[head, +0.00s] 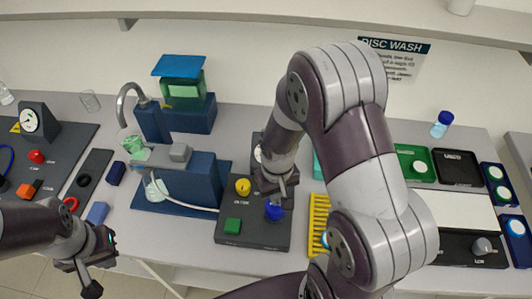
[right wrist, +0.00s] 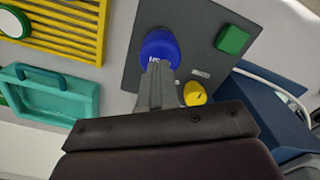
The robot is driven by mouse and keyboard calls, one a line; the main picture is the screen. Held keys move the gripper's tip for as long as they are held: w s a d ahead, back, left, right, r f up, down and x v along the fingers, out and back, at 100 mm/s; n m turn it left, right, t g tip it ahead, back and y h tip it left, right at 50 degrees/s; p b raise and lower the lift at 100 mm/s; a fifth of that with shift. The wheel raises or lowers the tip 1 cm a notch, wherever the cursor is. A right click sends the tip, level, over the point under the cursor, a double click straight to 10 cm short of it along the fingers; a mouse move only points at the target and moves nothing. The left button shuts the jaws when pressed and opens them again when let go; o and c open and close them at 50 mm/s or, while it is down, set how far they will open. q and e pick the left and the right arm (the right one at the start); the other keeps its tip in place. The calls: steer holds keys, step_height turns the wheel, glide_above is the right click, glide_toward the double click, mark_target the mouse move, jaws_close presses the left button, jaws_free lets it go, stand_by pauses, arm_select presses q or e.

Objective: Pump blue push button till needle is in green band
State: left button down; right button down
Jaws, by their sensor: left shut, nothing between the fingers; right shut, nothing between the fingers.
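The blue push button (head: 273,212) is a round knob at the right of a dark grey panel (head: 226,207). It also shows in the right wrist view (right wrist: 158,46), where my right gripper (right wrist: 157,66) is shut with its fingertips at the button, seemingly touching it. In the head view my right gripper (head: 275,198) points down just above the button. The gauge (head: 257,153) at the back of the panel is mostly hidden by my right arm, so its needle and green band cannot be read. My left gripper (head: 92,284) is shut and empty at the lower left, away from the panel.
A yellow knob (head: 243,186) and a green square button (head: 232,226) share the panel. A blue stand with a flask (head: 156,190) is to its left, a yellow rack (head: 318,216) to its right. Another gauge (head: 29,120) stands at the far left.

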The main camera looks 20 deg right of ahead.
steer(key=shift+f, duration=0.1)
steer(key=shift+f+b, duration=1.5)
steer(key=shift+f, duration=0.5)
step_height(320, 180, up, 5)
steer(key=p, duration=0.4)
steer(key=shift+f+p, duration=0.2)
steer(key=shift+p, duration=0.1)
steer(key=shift+f, duration=0.2)
steer(key=shift+s, duration=0.1)
